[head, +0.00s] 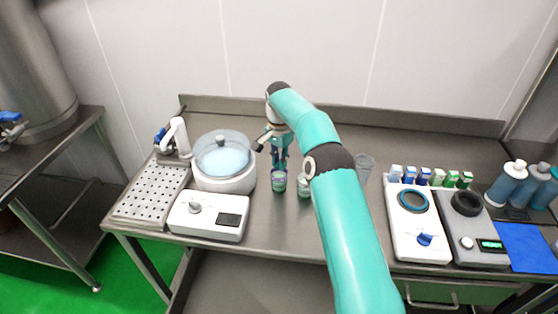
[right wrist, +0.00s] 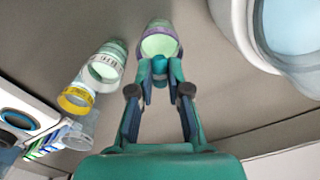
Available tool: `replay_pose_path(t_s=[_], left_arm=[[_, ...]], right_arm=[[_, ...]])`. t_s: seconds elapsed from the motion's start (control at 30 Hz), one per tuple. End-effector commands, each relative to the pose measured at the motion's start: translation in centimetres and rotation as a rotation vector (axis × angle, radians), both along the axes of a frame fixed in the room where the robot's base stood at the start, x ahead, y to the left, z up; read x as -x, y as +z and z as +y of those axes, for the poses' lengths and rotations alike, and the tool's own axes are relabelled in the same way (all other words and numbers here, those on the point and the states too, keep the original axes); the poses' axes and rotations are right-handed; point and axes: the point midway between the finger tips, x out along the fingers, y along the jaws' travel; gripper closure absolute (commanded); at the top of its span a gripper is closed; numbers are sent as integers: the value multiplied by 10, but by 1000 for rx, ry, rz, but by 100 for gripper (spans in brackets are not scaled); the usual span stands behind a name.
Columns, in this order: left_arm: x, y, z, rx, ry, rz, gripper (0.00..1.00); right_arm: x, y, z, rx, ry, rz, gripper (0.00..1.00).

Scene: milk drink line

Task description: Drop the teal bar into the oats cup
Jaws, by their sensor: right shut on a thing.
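My right gripper (head: 280,160) is shut on the small teal bar (right wrist: 159,66), which shows between its fingertips in the right wrist view. The fingertips are at a cup with a purple band (head: 278,181), which also shows in the right wrist view (right wrist: 158,42). The bar overlaps the near rim of this cup there; I cannot tell how far it is above or inside the opening. A second cup with a pale label (head: 304,186) stands to its right, partly behind my right arm. I cannot read which cup is the oats one. My left gripper is not in view.
A white machine with a clear dome (head: 222,158) stands left of the cups. A scale-like box (head: 208,217) is in front of it. A clear cup (head: 364,165), small cartons (head: 423,176) and two devices stand right of my arm.

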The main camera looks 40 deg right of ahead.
Motion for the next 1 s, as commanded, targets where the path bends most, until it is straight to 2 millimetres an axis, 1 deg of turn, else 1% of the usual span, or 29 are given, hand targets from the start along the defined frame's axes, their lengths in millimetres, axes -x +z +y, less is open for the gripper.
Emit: replay_pose_path(t_s=[0.33, 0.37, 0.5, 0.53, 0.8, 1.0], left_arm=[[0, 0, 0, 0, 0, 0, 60], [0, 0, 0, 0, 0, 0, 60], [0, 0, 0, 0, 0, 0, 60], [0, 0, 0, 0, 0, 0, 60], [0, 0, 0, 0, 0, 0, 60], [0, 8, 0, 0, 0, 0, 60]], right_arm=[[0, 0, 0, 0, 0, 0, 100], [0, 0, 0, 0, 0, 0, 82], [0, 0, 0, 0, 0, 0, 58], [0, 0, 0, 0, 0, 0, 54], [0, 0, 0, 0, 0, 0, 54], [0, 7, 0, 0, 0, 0, 54]])
